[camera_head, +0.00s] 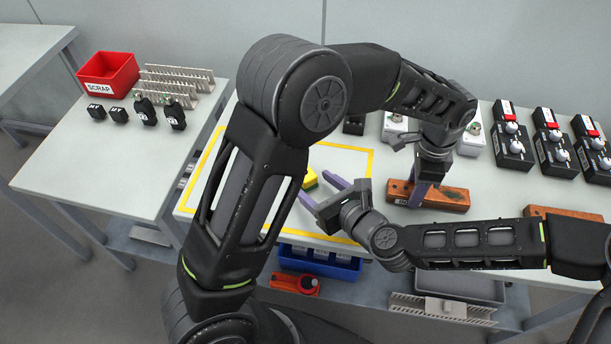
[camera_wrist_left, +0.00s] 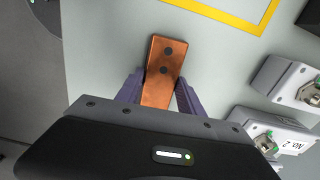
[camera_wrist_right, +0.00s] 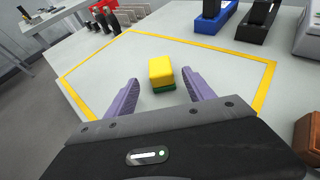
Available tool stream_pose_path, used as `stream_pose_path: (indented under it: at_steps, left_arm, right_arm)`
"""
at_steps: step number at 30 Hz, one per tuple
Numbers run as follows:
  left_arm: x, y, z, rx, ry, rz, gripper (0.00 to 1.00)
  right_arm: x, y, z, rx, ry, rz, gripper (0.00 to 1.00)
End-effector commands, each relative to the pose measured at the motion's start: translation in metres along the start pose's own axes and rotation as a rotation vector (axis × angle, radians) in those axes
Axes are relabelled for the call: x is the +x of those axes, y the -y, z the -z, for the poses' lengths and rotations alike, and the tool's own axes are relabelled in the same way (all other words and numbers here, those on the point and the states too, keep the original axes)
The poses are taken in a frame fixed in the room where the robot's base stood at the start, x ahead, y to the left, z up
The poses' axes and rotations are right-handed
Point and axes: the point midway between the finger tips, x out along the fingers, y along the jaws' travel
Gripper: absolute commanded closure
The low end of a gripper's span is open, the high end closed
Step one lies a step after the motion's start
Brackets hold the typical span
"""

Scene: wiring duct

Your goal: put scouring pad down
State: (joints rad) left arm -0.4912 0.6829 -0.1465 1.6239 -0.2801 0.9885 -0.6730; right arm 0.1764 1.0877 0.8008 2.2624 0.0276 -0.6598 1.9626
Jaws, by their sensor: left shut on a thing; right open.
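The scouring pad (camera_wrist_right: 162,72), a yellow block with a green underside, lies on the table inside the yellow outline; in the head view (camera_head: 310,179) my arm partly hides it. My right gripper (camera_wrist_right: 160,88) is open, with its purple fingers apart and the pad just beyond and between their tips. In the head view my right gripper (camera_head: 315,188) is low over the table beside the pad. My left gripper (camera_head: 422,194) is shut on a brown-orange block (camera_head: 455,200), which also shows between its fingers in the left wrist view (camera_wrist_left: 164,60).
Black boxes with red switches (camera_head: 512,140) stand at the right, and white connector boxes (camera_wrist_left: 285,80) near the left gripper. A red SCRAP bin (camera_head: 107,75) and slotted duct pieces are on the left table. A blue bin (camera_head: 320,263) sits below the front edge.

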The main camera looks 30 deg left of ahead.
Motion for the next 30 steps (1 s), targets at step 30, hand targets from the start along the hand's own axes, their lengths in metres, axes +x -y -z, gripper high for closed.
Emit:
stream_pose_path:
  at_steps: [30]
  left_arm:
    - [0.0, 0.0, 0.0, 0.0, 0.0, 0.0, 1.0]
  right_arm:
    - [0.051, 0.003, -0.001, 0.0, 0.0, 0.0, 0.38]
